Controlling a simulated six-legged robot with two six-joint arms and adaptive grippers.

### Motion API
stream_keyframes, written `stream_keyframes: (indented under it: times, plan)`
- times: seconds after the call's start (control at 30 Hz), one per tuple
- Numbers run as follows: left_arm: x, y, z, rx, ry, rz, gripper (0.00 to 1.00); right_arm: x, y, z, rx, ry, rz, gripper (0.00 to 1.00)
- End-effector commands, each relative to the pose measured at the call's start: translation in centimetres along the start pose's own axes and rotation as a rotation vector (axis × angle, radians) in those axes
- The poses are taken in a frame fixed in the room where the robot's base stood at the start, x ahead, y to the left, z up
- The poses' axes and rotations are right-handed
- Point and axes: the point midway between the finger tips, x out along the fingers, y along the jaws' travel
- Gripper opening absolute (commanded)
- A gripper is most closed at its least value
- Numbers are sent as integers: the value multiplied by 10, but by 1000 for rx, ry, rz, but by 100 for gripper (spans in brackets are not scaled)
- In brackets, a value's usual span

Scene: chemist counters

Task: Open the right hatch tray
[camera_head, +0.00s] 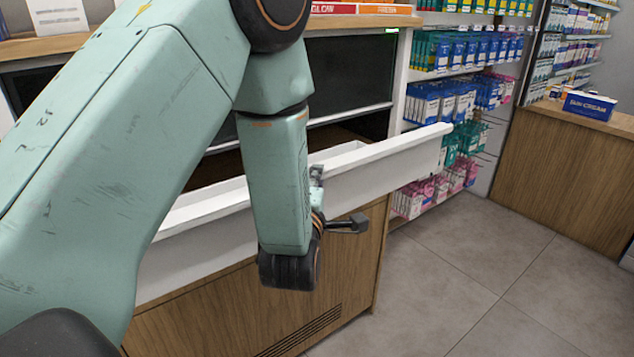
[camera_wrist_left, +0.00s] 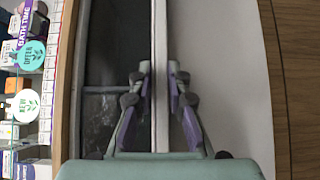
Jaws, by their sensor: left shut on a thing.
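The white hatch tray (camera_head: 390,165) runs across the front of the wooden counter in the head view. It stands out from the counter, and part of its inside shows behind its front wall. My left gripper (camera_head: 333,200) is at the front wall, with one finger inside and one outside. In the left wrist view, the fingers of my left gripper (camera_wrist_left: 162,88) are shut on the thin upper edge of the tray's white wall (camera_wrist_left: 161,30). My left arm hides the middle of the tray in the head view. My right gripper is not in view.
A dark hatch panel (camera_head: 348,72) stands behind the tray. The wooden counter front (camera_head: 345,265) lies below it. Shelves of coloured packages (camera_head: 445,100) stand to the right, with another wooden counter (camera_head: 560,170) beyond. The tiled floor (camera_head: 470,265) between them is clear.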

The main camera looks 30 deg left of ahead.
Motion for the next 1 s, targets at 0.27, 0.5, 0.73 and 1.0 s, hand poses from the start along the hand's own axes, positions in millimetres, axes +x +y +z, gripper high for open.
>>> stream_keyframes:
  times: [0.27, 0.5, 0.73, 1.0]
  plan:
    - [-1, -1, 0, -3, 1, -4, 17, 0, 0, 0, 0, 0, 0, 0]
    - [-2, -1, 1, -2, 0, -4, 37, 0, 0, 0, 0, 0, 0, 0]
    - [-3, -1, 2, -1, 0, -4, 39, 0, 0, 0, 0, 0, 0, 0]
    - [-20, -2, 3, 3, -3, -5, 39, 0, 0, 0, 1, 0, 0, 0]
